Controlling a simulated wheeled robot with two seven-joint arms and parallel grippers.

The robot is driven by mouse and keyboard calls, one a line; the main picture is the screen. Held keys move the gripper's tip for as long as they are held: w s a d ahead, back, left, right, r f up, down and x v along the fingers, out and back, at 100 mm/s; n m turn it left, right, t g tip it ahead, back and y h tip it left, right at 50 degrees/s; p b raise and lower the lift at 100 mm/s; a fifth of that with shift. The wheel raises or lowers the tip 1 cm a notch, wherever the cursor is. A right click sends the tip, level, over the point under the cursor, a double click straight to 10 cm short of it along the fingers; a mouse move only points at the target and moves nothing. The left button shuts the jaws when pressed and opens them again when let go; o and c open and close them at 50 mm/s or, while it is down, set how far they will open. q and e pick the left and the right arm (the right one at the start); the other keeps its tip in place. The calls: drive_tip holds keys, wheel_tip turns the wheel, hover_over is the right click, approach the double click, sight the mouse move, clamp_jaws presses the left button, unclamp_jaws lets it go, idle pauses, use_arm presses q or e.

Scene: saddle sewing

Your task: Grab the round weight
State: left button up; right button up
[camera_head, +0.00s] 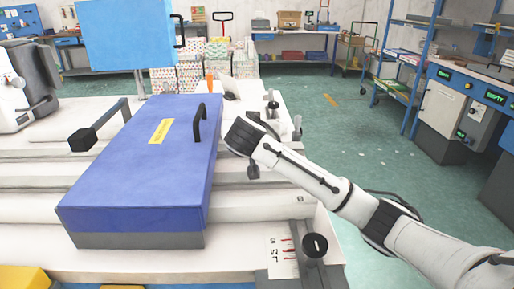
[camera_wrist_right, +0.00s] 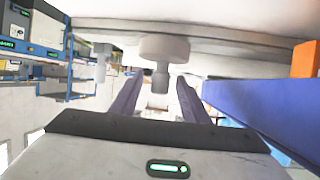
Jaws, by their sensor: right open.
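In the right wrist view a pale round weight (camera_wrist_right: 166,47) with a narrower stem shows just beyond my right gripper (camera_wrist_right: 158,92). The stem lines up roughly with the gap, and the weight looks apart from the fingers. In the head view the right gripper (camera_head: 246,128) is beside the right edge of the blue block, above the white table. Its fingers are mostly hidden by the wrist. Small upright dark-topped pieces (camera_head: 273,104) stand behind it; I cannot tell which is the round weight. My left gripper is out of view.
The long blue block (camera_head: 140,180) with a black handle (camera_head: 200,122) lies close to the right gripper's left side. An orange item (camera_head: 210,83) stands behind it. A black round knob (camera_head: 315,246) is at the table's front right. Open green floor (camera_head: 370,140) lies to the right.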

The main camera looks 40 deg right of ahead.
drive_tip(key=shift+c, duration=0.3)
clamp_jaws()
drive_tip(key=shift+w+r, duration=0.1)
drive_tip(key=shift+r, duration=0.05)
drive_tip(key=shift+r, duration=0.1)
